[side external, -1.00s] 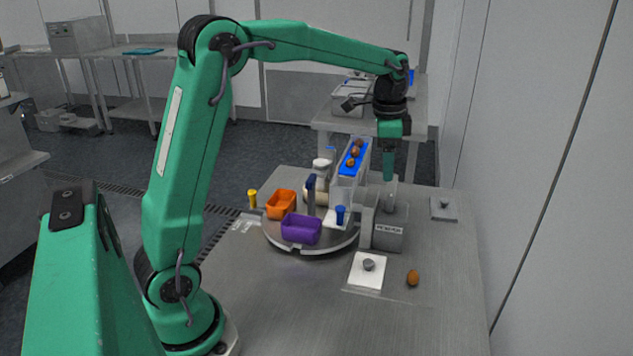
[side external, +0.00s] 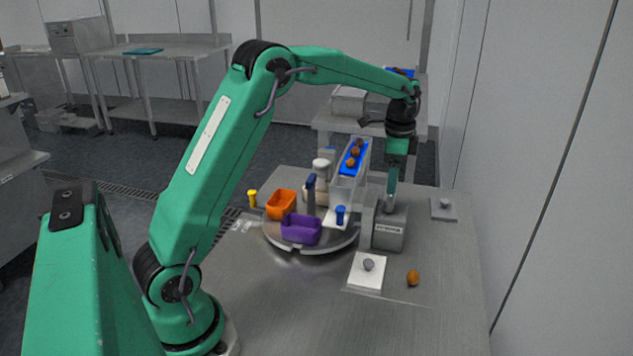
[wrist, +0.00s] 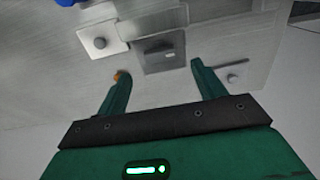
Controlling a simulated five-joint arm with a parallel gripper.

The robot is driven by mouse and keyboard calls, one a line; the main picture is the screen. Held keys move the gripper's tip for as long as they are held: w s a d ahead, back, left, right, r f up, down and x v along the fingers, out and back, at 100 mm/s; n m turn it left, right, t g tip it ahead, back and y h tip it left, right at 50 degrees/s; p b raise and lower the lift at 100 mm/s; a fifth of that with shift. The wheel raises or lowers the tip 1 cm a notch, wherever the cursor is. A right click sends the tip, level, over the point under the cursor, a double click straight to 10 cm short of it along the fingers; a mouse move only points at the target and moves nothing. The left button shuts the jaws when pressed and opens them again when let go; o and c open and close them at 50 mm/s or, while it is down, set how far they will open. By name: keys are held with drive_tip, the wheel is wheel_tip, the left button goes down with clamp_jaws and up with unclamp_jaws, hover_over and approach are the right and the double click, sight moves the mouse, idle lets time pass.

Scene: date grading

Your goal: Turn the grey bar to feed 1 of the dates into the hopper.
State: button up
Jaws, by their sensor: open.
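My gripper (side external: 392,200) points down at a grey machine block (side external: 388,232) with a label. In the wrist view, my gripper (wrist: 157,68) is open and empty, its two fingers on either side of the block (wrist: 160,58). Whether it touches the block cannot be told. Several brown dates (side external: 353,153) lie in a row on a blue sloped chute (side external: 345,170) above a clear-walled housing (side external: 343,190). I cannot clearly make out the grey bar; a thin grey rod (wrist: 230,66) shows beside the right finger in the wrist view. The hopper cannot be told for certain.
A round turntable (side external: 290,243) carries an orange bin (side external: 281,204) and a purple bin (side external: 301,228). A loose date (side external: 413,278) lies near a white plate with a knob (side external: 366,280). A grey plate (side external: 443,211) lies at the right. The front of the table is clear.

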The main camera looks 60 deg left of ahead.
sight(391, 199)
drive_tip(key=shift+f, duration=3.1)
drive_tip(key=shift+c, duration=0.2)
drive_tip(key=c, duration=1)
